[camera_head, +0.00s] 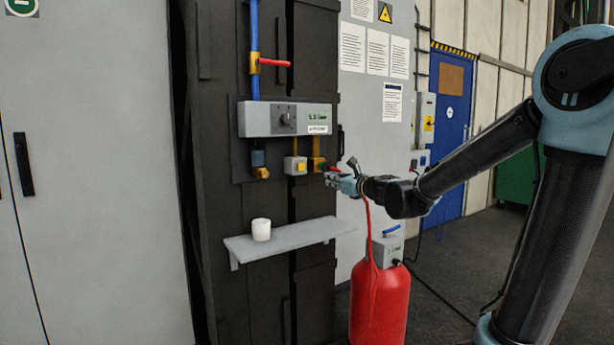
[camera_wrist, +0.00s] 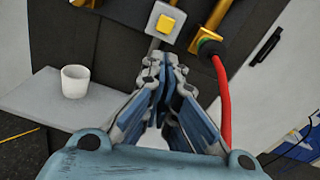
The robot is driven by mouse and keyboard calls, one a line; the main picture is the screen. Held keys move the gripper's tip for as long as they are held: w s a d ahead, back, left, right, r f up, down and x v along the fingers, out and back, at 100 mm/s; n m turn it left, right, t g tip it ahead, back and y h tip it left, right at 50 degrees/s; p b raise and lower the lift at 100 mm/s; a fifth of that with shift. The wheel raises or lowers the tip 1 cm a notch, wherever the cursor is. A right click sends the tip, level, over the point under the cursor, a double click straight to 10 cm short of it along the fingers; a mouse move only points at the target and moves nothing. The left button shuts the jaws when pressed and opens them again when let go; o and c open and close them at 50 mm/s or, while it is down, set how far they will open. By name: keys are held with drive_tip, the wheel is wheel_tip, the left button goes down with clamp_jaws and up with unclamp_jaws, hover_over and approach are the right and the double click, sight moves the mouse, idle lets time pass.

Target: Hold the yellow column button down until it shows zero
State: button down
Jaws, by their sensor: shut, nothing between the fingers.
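The yellow button (camera_head: 301,166) sits on a small pale box on the dark cabinet, below a grey control unit (camera_head: 285,119). In the wrist view the yellow button (camera_wrist: 166,24) is near the top centre, square on its light box, with its face uncovered. My gripper (camera_head: 334,174) is to the right of the button in the head view. In the wrist view my gripper (camera_wrist: 163,58) is shut and empty, its tips just below the button box; whether they touch the box I cannot tell. I cannot read a zero or any other value on the unit.
A grey shelf (camera_head: 300,237) with a white cup (camera_head: 261,230) juts out below the button. A red hose (camera_wrist: 223,95) hangs from a brass fitting close to the right of my gripper. A red tank (camera_head: 379,305) stands on the floor below my arm.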

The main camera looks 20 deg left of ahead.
sight(301, 167)
drive_tip(key=shift+w+a+r+m+t, duration=0.1)
drive_tip(key=shift+w+a+m+t, duration=0.05)
drive_tip(key=shift+w+a+m, duration=0.35)
drive_tip(key=shift+w+a+r+m+t, duration=0.15)
drive_tip(key=shift+a+m, duration=0.15)
drive_tip(key=shift+m, duration=0.3)
drive_tip(key=shift+f, duration=0.1)
drive_tip(key=x, duration=1.4)
